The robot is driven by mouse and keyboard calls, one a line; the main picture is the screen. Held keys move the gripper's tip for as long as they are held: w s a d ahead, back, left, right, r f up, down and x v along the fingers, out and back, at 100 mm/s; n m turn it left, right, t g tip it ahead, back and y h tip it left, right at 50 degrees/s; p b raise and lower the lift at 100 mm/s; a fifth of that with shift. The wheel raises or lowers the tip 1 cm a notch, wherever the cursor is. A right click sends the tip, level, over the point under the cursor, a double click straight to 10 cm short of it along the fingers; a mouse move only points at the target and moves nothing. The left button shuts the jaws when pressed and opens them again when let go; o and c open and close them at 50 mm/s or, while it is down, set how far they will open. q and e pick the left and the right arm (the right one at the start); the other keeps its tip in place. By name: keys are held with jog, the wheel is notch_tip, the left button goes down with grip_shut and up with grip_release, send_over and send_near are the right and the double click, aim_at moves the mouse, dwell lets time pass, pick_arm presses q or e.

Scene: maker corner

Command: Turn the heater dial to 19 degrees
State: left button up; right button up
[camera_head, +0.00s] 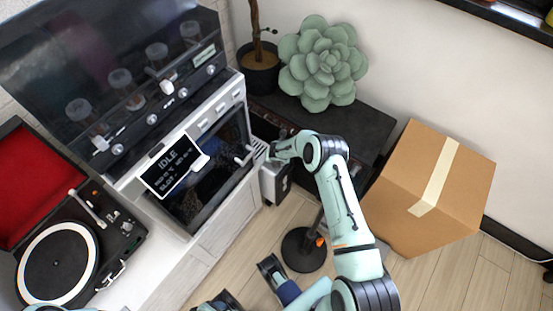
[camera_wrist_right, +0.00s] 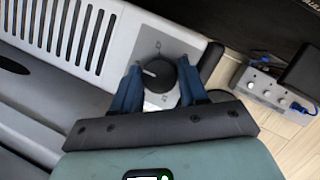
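The heater is a pale casing (camera_wrist_right: 112,50) with a slotted grille in the right wrist view. Its black round dial (camera_wrist_right: 159,76) sits on a light square panel, and the white pointer mark points left; the scale is too small to read. My right gripper (camera_wrist_right: 160,80) has its blue fingers on either side of the dial, very close to it; whether they touch it is unclear. In the head view the right gripper (camera_head: 275,153) is at the heater (camera_head: 274,184), mostly hiding the dial. Dark, blue and teal parts of mine show at the bottom edge; the left gripper's opening is unclear.
A cabinet with an oven-like machine and an IDLE display (camera_head: 172,166) stands left of the heater. A record player (camera_head: 58,262) is at lower left. A dark low table (camera_head: 362,120), a succulent (camera_head: 322,62) and a cardboard box (camera_head: 432,190) are behind and right.

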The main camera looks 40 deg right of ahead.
pick_arm(q)
jog(key=shift+w+f, duration=0.1)
pick_arm(e)
jog(key=shift+m+b, duration=0.4)
jog(key=m+b, duration=0.2)
jog(key=m+g+h+b, duration=0.1)
jog(key=m, duration=0.1)
jog(key=shift+w+a+f+g+h+b, duration=0.1)
jog(key=shift+g+h+b, duration=0.2)
jog(key=shift+b, duration=0.05)
pick_arm(q)
jog(key=w+a+f+t+y, duration=0.1)
jog(key=w+a+f+t, duration=0.1)
jog(key=w+a+f, duration=0.2)
jog(key=shift+w+f+n+t+b, duration=0.35)
jog(key=shift+w+f, duration=0.7)
jog(key=shift+w, duration=0.9)
pick_arm(e)
jog(key=shift+m, duration=0.8)
jog(key=o, duration=0.8)
